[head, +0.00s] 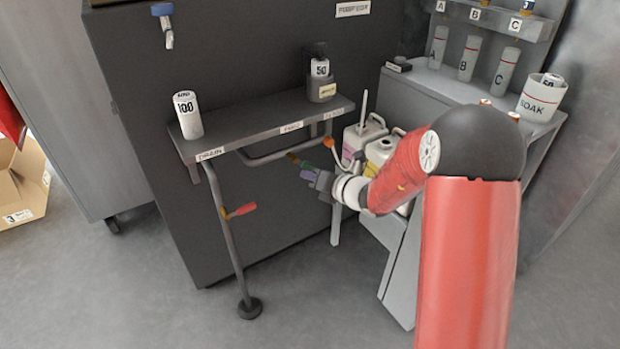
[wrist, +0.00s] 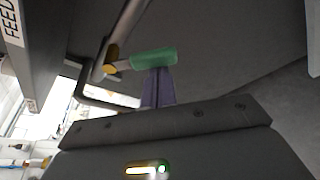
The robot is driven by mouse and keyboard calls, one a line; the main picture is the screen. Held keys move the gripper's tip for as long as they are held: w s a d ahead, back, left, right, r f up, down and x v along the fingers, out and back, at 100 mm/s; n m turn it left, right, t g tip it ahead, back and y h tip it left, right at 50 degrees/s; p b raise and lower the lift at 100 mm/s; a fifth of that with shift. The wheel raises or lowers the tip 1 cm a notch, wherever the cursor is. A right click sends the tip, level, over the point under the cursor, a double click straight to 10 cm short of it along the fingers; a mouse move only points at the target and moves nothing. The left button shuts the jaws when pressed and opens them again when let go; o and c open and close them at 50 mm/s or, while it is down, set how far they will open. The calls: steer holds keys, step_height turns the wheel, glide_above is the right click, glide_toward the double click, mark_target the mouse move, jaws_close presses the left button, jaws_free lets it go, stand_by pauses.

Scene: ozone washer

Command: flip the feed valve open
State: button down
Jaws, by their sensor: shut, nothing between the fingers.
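The feed valve has a green handle (head: 298,160) under the shelf, on a pipe below the middle label. In the wrist view the green handle (wrist: 155,58) sticks out sideways from a brass-coloured body (wrist: 112,58), at an angle to its grey pipe (wrist: 128,25). A FEED label (wrist: 13,20) shows on the shelf edge at the upper left. My gripper (head: 311,176) is shut and empty, with its purple fingers beside the green handle. In the wrist view the fingertips (wrist: 158,72) meet the handle's edge; I cannot tell whether they touch it.
An orange handle (head: 328,141) is close on the right, and a red handle (head: 240,210) is on the drain pipe (head: 226,232). White jugs (head: 362,135) stand behind my wrist. The shelf (head: 250,133) overhangs the pipes. Floor at the front left is clear.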

steer(key=shift+w+d+b, duration=0.1)
steer(key=shift+d+b, duration=0.05)
steer(key=shift+b, duration=0.15)
steer(key=n+h+b, duration=0.1)
steer(key=b, duration=0.1)
steer(key=d+r+n+b, duration=0.1)
steer(key=n+b, duration=0.1)
steer(key=b, duration=0.1)
steer(key=shift+w+t+h, duration=0.4)
steer(key=shift+w+d+r+n+t+h+b, duration=0.1)
steer(key=shift+d+r+n+t+h+b, duration=0.15)
steer(key=shift+r+n+b, duration=0.7)
steer(key=shift+w+d+r+n+t+h+b, duration=0.15)
steer(key=shift+n+h+b, duration=0.25)
steer(key=shift+b, duration=1.1)
